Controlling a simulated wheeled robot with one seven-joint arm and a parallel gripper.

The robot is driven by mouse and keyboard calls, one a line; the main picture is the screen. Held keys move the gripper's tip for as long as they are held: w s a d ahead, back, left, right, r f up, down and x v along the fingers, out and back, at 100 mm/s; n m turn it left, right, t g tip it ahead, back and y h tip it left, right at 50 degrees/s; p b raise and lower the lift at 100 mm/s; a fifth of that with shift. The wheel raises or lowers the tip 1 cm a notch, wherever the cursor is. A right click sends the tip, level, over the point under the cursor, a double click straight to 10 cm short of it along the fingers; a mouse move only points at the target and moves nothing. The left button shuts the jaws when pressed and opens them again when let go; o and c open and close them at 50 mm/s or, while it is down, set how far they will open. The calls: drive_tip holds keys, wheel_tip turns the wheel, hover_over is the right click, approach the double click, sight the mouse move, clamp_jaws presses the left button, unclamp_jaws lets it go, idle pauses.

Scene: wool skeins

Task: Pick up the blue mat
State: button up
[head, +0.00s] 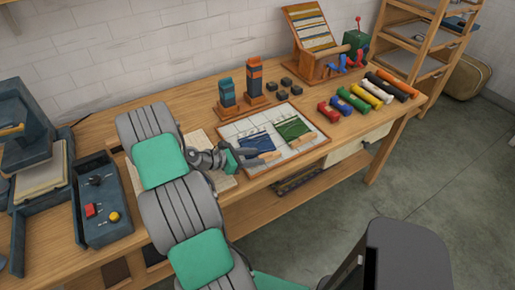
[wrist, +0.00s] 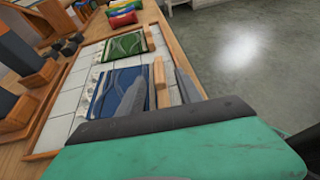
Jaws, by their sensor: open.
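The blue mat (head: 254,142) lies flat on a white-tiled tray (head: 296,159) with a wooden rim. It has pale patterning, and a wooden bar lies along its near edge. In the wrist view the blue mat (wrist: 104,92) shows left of the fingers, one finger covering part of it. My gripper (head: 257,155) is open at the mat's near edge. In the wrist view my gripper (wrist: 160,76) has its fingers on either side of the wooden bar (wrist: 160,84). I cannot tell whether they touch it.
A green mat (head: 294,129) lies beside the blue one on the tray. Coloured skeins (head: 361,96) lie in a row to the right. Block towers (head: 255,80) and small dark blocks stand behind. Open floor lies beyond the table's front edge.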

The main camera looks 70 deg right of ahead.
sight(261, 156)
drive_tip(key=x, duration=0.4)
drive_tip(key=shift+d+f+p, duration=0.2)
drive_tip(key=shift+f+p, duration=0.05)
drive_tip(key=shift+p, duration=0.15)
drive_tip(key=shift+c, duration=0.3)
clamp_jaws()
